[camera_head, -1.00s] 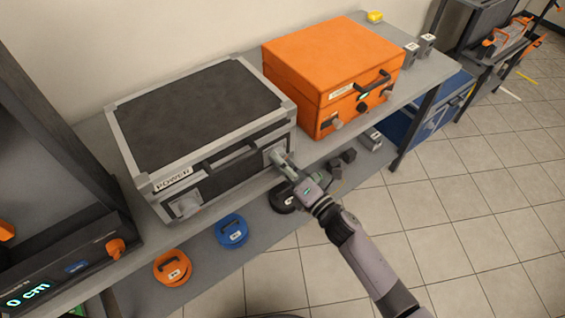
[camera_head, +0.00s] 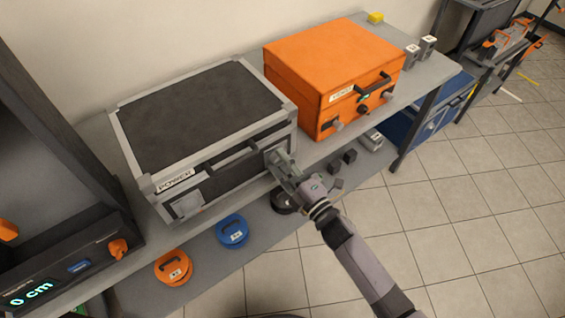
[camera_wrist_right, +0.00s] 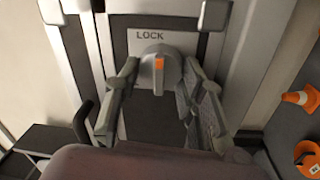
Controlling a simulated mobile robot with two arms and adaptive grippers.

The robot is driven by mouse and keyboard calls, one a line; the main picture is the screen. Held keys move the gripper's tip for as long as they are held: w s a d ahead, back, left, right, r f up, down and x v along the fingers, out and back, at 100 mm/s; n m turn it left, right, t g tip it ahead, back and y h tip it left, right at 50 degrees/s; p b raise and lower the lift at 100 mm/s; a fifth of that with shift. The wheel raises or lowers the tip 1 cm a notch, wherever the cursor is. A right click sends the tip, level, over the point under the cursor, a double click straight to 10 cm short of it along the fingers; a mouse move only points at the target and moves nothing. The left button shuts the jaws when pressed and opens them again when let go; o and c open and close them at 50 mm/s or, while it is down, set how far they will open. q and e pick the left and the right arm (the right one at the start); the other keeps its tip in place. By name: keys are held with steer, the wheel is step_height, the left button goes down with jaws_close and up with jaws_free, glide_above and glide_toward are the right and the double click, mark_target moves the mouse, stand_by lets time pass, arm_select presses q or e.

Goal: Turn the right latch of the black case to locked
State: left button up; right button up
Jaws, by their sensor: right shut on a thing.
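The black case (camera_head: 200,115) with grey metal edges and a POWER label stands closed on the bench at left of centre in the head view. Its right latch (camera_wrist_right: 158,68) shows in the wrist view as a grey knob on a plate marked LOCK. The knob's orange mark stands upright, toward the word LOCK. My right gripper (camera_head: 283,163) is at the case's front right corner and hides most of this latch in the head view. In the wrist view its fingers (camera_wrist_right: 158,82) are on both sides of the knob, shut on it. My left gripper is out of view.
The case's left latch (camera_head: 187,205) and handle (camera_head: 232,146) are on its front. An orange case (camera_head: 325,70) stands close on the right. Blue (camera_head: 232,231) and orange (camera_head: 173,268) discs lie on the lower shelf. Tiled floor (camera_head: 460,230) is open at right.

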stand_by(0.4)
steer(key=o, duration=1.1)
steer(key=shift+o, duration=0.2)
steer(key=v, duration=1.2)
steer(key=shift+f, duration=0.1)
